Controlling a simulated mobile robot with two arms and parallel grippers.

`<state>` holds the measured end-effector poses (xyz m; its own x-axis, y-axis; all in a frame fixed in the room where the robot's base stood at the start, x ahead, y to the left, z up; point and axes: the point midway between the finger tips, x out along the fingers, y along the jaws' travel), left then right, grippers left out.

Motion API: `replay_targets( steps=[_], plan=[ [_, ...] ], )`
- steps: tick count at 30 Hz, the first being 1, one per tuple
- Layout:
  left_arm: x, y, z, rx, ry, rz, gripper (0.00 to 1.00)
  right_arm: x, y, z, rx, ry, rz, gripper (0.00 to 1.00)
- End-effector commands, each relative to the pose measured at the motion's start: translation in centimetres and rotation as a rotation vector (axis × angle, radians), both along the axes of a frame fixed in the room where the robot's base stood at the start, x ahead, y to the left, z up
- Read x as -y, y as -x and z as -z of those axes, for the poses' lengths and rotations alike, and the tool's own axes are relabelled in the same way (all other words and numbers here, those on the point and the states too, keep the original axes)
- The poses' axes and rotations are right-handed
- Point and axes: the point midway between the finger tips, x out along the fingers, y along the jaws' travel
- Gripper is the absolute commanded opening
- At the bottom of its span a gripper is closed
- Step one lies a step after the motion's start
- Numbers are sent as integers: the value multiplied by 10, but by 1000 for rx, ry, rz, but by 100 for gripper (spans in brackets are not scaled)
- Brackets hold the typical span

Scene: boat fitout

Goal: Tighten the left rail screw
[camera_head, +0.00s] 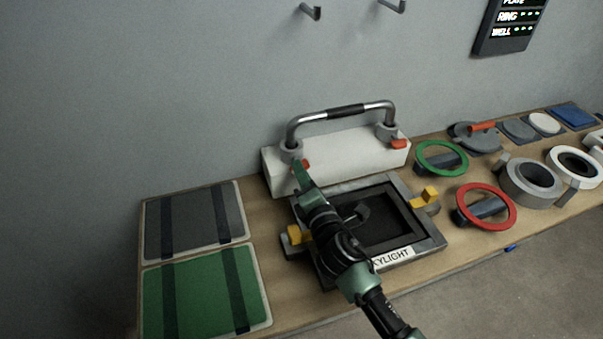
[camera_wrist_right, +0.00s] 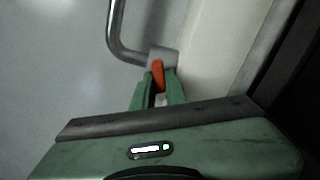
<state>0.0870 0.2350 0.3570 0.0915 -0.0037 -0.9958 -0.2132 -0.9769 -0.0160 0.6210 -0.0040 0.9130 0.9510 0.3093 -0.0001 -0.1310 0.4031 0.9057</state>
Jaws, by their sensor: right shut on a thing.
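The rail (camera_head: 345,112) is a bent metal bar with a dark grip, standing on a white block (camera_head: 345,160) against the wall. The left rail screw (camera_head: 304,164) has an orange handle at the rail's left foot. It also shows in the right wrist view (camera_wrist_right: 157,73), between the fingertips. My right gripper (camera_head: 302,170) is at this screw, with its green fingers (camera_wrist_right: 158,90) shut on the orange handle. The fingers hide part of the screw. The other orange screw (camera_head: 398,144) is at the rail's right foot. My left gripper is in neither view.
A framed skylight (camera_head: 413,250) with yellow clamps lies in front of the block, under my right arm. Grey (camera_head: 195,222) and green (camera_head: 200,295) panels lie at left. Green (camera_head: 441,158) and red (camera_head: 486,207) rings stand at right. A lit sign (camera_head: 510,22) hangs on the wall.

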Motion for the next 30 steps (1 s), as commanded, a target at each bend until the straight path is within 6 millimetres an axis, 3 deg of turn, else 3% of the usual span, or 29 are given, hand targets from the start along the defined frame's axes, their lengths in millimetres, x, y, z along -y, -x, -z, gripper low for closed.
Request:
replay_targets(
  steps=[12,30],
  plan=[
    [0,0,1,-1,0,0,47,1,0,0,-87,-262,2,0],
    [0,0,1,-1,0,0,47,0,0,0,-111,-339,1,0]
  ],
)
